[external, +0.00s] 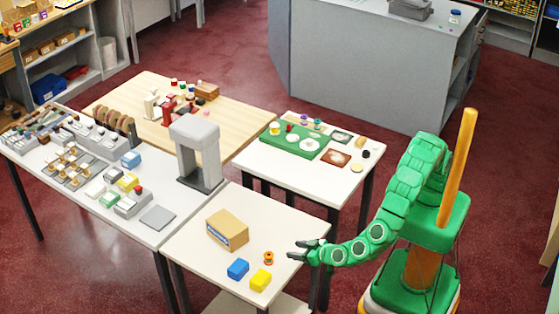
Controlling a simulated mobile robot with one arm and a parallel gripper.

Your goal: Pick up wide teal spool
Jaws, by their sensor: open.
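My gripper (298,250) is open and empty, pointing left over the right edge of the front white table (200,265). A small orange spool (268,258) stands on that table, just left of my gripper and apart from it. I cannot make out a wide teal spool for certain. Several small coloured pieces stand at the back of the second white table; one bluish piece (318,123) there is too small to identify.
A cardboard box (227,229), a blue block (238,269) and a yellow block (260,280) are on the front table. A green mat (296,149) lies on the table behind. A grey arch-shaped machine (195,140) stands on the left table.

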